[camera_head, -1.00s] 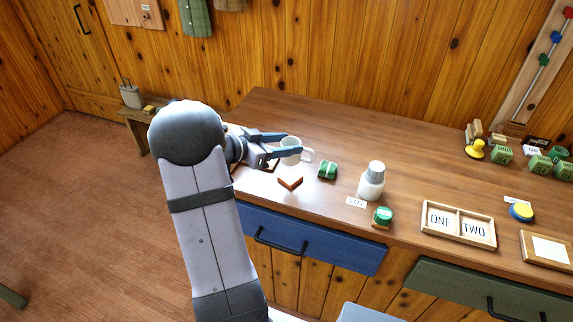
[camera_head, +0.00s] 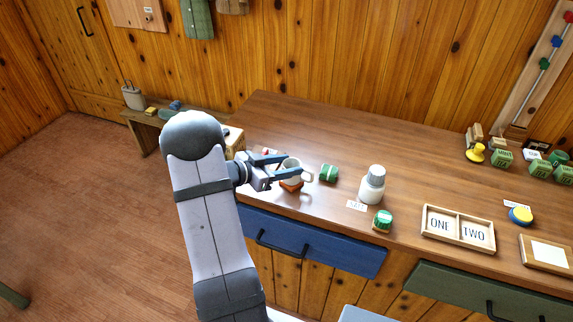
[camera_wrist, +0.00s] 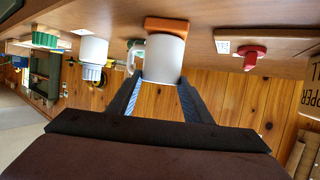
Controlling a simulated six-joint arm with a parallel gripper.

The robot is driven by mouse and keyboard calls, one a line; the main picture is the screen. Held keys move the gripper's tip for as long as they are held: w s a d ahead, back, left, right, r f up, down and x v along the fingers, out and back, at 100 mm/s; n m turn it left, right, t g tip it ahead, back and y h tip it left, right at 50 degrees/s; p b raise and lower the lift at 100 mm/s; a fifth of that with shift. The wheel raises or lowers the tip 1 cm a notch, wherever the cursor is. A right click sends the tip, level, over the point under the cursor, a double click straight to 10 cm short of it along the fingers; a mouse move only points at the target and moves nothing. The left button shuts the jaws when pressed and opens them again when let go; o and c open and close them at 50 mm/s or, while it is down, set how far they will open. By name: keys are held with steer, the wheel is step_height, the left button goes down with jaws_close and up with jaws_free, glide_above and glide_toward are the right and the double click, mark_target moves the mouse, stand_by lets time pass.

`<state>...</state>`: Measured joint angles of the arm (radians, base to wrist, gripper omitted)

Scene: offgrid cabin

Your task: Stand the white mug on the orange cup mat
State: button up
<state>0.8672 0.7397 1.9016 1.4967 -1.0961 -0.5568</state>
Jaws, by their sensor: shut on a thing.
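The white mug (camera_head: 292,167) is upright between the fingers of my gripper (camera_head: 287,164), which is shut on its sides. Its handle points right in the head view. The orange cup mat (camera_head: 291,187) is right under the mug, partly hidden by it. In the wrist view, which is upside down, the mug (camera_wrist: 163,57) lines up with the mat (camera_wrist: 166,26); its base looks on or just above it, and I cannot tell which. My gripper (camera_wrist: 161,80) has one finger on each side of the mug there.
A green object (camera_head: 329,173) lies right of the mug. A red knob (camera_wrist: 254,55) is near the mug in the wrist view. The counter behind is clear.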

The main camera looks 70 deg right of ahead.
steer(key=o, duration=1.1)
steer(key=shift+f, duration=0.15)
steer(key=shift+w+a+r, duration=0.1)
steer(key=shift+r, duration=0.1)
steer(key=b+v, duration=0.2)
steer(key=v, duration=0.9)
steer(key=shift+w+a+r, duration=0.1)
steer(key=shift+w+a, duration=0.1)
steer(key=shift+a, duration=0.1)
steer(key=shift+w, duration=0.1)
